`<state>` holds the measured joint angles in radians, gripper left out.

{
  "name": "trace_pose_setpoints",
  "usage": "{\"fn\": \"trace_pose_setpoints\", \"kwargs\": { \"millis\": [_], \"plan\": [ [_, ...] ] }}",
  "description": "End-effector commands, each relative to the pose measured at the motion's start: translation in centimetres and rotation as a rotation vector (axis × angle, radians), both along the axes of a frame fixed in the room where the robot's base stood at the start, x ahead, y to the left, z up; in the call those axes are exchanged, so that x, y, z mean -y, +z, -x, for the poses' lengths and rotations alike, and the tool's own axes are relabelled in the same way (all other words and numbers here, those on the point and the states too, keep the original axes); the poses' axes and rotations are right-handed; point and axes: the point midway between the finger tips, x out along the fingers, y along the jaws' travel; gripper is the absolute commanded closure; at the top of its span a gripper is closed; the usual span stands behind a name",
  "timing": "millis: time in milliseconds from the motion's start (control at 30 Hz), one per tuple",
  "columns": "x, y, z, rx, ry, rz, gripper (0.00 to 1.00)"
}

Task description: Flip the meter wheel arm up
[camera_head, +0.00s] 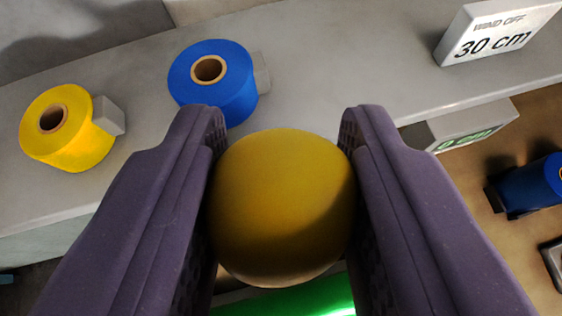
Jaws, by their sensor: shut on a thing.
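My gripper (283,125) fills the lower middle of the view, with its two purple-grey fingers on either side of a rounded dark-yellow knob (283,205). The fingers are shut on the knob, which spans the gap between them. What the knob is fixed to is hidden behind it and the fingers, so I cannot tell if it belongs to the meter wheel arm. A bright green rounded thing (300,300) shows below the knob between the fingers. No wheel is clearly visible.
A yellow roll (75,145) and a blue roll (215,95) stand on a grey ledge (330,75), each beside a small grey block. A "WIND OFF 30 cm" sign (490,35) stands at upper right. Below the ledge are a box with a green display (465,130) and another blue roll (530,185).

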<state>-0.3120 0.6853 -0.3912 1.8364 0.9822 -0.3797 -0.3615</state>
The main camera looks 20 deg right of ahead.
Motion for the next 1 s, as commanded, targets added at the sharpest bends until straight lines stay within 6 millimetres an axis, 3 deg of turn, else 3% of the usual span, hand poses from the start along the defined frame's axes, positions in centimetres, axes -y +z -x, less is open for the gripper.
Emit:
{"fn": "trace_pose_setpoints", "kwargs": {
  "millis": [367, 400, 500, 833, 1000],
  "plan": [
    [0.2, 0.7, -0.3, 0.013, 0.000, 0.004, 1.00],
    [0.2, 0.7, -0.3, 0.014, 0.000, 0.004, 0.60],
    [0.2, 0.8, -0.3, 0.014, 0.000, 0.004, 0.39],
    [-0.1, 0.7, 0.1, 0.009, 0.001, 0.002, 0.39],
    [-1.4, 2.0, 2.0, 0.009, 0.004, 0.000, 0.39]
  ]
}}
